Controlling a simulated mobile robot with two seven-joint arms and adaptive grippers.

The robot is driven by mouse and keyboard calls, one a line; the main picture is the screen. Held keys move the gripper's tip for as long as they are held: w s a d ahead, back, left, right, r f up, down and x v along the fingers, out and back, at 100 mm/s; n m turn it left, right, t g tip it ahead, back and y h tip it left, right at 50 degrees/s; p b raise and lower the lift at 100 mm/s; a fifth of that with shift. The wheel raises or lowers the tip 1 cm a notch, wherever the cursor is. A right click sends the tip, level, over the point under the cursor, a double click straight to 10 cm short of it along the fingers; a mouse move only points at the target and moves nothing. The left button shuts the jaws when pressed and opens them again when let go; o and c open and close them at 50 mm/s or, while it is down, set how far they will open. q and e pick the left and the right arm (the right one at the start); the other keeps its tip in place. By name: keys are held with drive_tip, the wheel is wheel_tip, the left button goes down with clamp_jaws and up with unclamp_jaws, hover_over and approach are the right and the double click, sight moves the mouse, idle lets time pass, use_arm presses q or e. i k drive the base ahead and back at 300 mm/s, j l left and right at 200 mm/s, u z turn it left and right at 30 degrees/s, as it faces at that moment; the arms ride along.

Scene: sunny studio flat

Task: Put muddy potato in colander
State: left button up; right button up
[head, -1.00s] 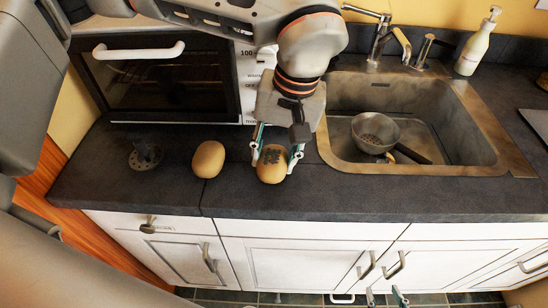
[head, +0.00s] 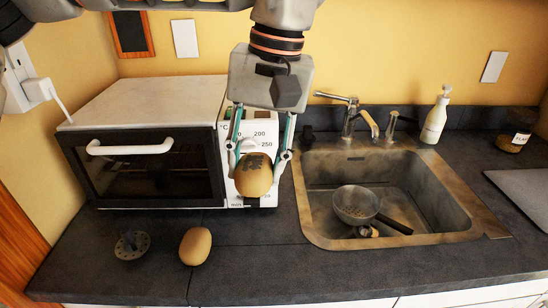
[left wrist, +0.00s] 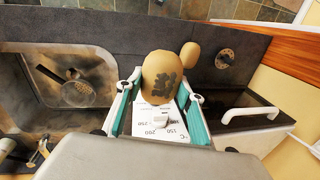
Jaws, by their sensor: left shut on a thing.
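The muddy potato (head: 253,179), tan with a dark brown patch, is held up in front of the toaster oven's dial panel. My left gripper (head: 257,164) is shut on it, one finger on each side. In the left wrist view the muddy potato (left wrist: 162,78) sits between the fingers, mud patch showing. The metal colander (head: 354,206), with a dark handle, is in the sink, to the right of and lower in the picture than my gripper. It shows at the left of the wrist view (left wrist: 77,94). My right gripper is not in view.
A clean potato (head: 195,246) and a dark perforated disc (head: 131,245) lie on the counter at left. The toaster oven (head: 140,150) stands behind. The sink (head: 440,237) has a tap (head: 352,118) at its back edge. A soap bottle (head: 435,118) stands behind it.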

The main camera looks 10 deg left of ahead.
sight(353, 215)
drive_tip(key=k, duration=1)
